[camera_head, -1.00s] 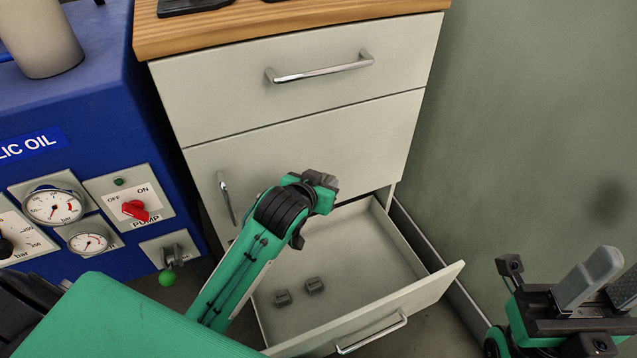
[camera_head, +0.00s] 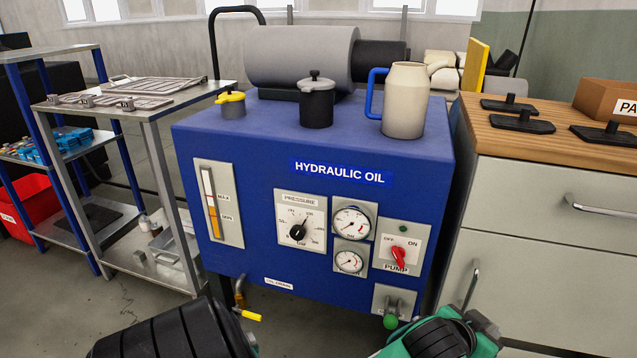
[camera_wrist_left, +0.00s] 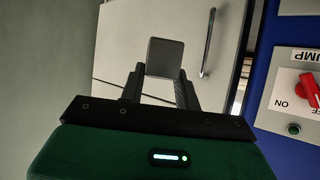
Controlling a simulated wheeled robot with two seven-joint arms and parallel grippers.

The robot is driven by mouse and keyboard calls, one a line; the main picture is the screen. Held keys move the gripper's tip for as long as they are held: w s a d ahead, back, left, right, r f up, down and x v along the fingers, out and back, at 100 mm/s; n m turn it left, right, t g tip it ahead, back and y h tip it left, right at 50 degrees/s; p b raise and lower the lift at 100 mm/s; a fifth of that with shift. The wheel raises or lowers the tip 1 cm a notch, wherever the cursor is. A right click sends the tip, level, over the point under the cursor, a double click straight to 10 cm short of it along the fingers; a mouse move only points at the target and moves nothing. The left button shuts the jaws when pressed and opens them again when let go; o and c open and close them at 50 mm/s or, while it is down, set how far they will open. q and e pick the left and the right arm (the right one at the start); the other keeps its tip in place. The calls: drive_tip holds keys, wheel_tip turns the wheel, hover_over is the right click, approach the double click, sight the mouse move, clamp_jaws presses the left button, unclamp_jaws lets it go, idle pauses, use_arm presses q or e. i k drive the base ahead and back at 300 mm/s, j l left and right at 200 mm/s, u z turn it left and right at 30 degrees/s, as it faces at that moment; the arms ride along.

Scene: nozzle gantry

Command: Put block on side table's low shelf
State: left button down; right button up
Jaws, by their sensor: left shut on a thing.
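A small grey block (camera_wrist_left: 165,57) is between the fingers of my left gripper (camera_wrist_left: 160,80) in the left wrist view, and the gripper is shut on it. In the head view my left gripper (camera_head: 482,325) is cut by the bottom edge, in front of the grey cabinet. The block cannot be made out there. The side table (camera_head: 160,113) is a grey metal one at the left. My right gripper is out of view.
The blue hydraulic oil unit (camera_head: 260,250) stands between my left gripper and the side table. A yellow-handled valve (camera_head: 247,315) sticks out low on its left. Trays (camera_head: 155,86) lie on the side table's top. A blue-framed rack (camera_head: 45,160) stands behind it. Floor (camera_head: 80,310) in front is clear.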

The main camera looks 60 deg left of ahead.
sight(125, 252)
drive_tip(key=u, duration=1.45)
drive_tip(key=i+j+u, duration=0.15)
drive_tip(key=j, duration=0.2)
drive_tip(key=j+u, duration=0.1)
drive_tip(key=j, duration=0.25)
drive_tip(key=i+j+u, duration=0.15)
drive_tip(key=j, duration=0.15)
drive_tip(key=i+j+u, duration=0.15)
drive_tip(key=j, duration=0.2)
drive_tip(key=i+j, duration=0.15)
drive_tip(key=j, duration=0.2)
drive_tip(key=i+j, duration=0.2)
drive_tip(key=j, duration=0.15)
drive_tip(key=i+j, duration=0.15)
drive_tip(key=j, duration=0.2)
drive_tip(key=i+j, duration=0.15)
drive_tip(key=j, duration=0.2)
drive_tip(key=i+j, duration=0.2)
drive_tip(key=j, duration=0.15)
